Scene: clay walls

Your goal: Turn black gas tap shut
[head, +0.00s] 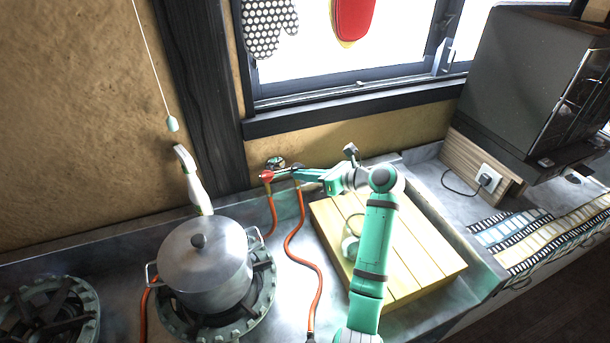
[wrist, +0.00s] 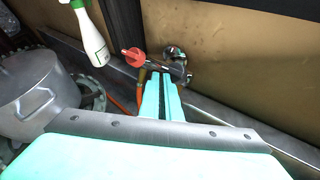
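The gas pipe fitting (wrist: 156,68) stands out from the clay wall at a round chrome plate (wrist: 175,53). A red tap handle (wrist: 133,57) is on its left end and also shows in the head view (head: 266,176). A small dark part at its right end (wrist: 188,76) looks like the black tap, partly hidden by the fingers. My gripper (wrist: 162,78) has its two teal fingers close together, a narrow dark gap between them. Their tips are at the fitting, just left of the dark part. In the head view my gripper (head: 298,173) covers the fitting's right side. Contact is unclear.
Orange hoses (head: 301,250) run from the fitting across the counter. A lidded pot (head: 205,270) stands on a burner to the left, with a white spray bottle (head: 197,190) behind it. A yellow wooden board (head: 420,250) lies under my arm. The window sill (head: 350,112) is above.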

